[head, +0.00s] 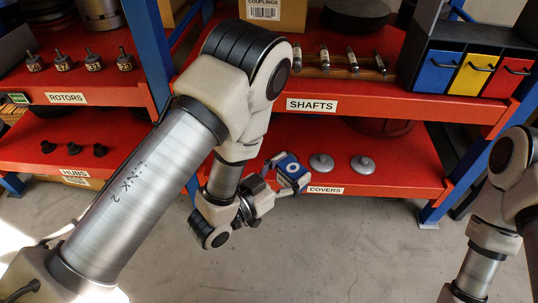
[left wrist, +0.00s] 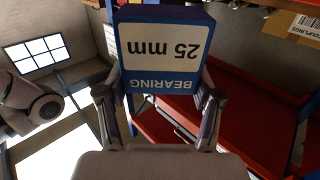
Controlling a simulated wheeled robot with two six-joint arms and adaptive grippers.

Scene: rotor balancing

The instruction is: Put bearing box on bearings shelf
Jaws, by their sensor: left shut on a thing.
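The blue and white bearing box (head: 291,169) is in my left gripper (head: 279,184), in front of the lower right red shelf. In the left wrist view, the box (left wrist: 165,55) fills the space between the two fingers, and its label reads "BEARING 25 mm", upside down. My left gripper is shut on the box's sides. I cannot tell whether the box touches the shelf. No label reading "bearings" shows on any shelf; my left arm covers part of the racks. Part of my right arm shows at the right edge, its gripper out of view.
Two grey covers (head: 321,163) lie on the lower right shelf (head: 395,180), just right of the box. Shafts (head: 325,58) and a bin unit (head: 470,70) stand on the shelf above. Rotors (head: 64,60) and hubs (head: 73,149) are at left. The floor in front is clear.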

